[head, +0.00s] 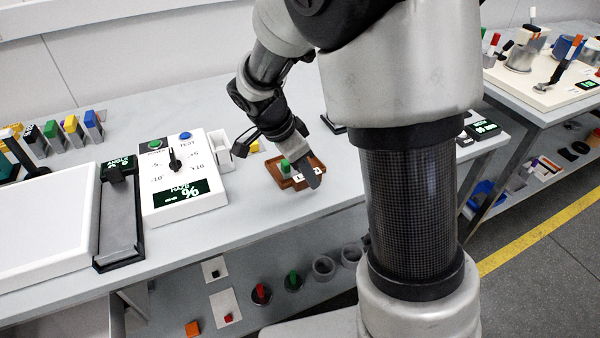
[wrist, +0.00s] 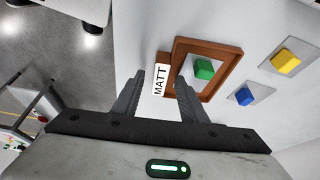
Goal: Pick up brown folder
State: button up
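A shallow brown, framed, tray-like holder (head: 276,175) lies on the grey bench; it is the only brown thing that fits the folder. In the wrist view the brown holder (wrist: 208,44) has a raised rim and a white "MATT" label (wrist: 161,80) on its near-left side. A green block (wrist: 203,69) sits on a pale plate inside it. My gripper (wrist: 159,76) is open, with its two fingers apart and the label showing between their tips. The right finger overlaps the holder's edge in the picture; I cannot tell if they touch. In the head view my gripper partly hides the holder.
A yellow block (wrist: 286,61) and a blue block (wrist: 244,96) sit on pale plates beside the holder. A white dial box (head: 183,195) stands to the left on the bench. The bench's front edge is close to the holder. A lower shelf holds several small items.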

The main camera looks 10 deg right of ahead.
jog(key=shift+c, duration=0.3)
grip_shut()
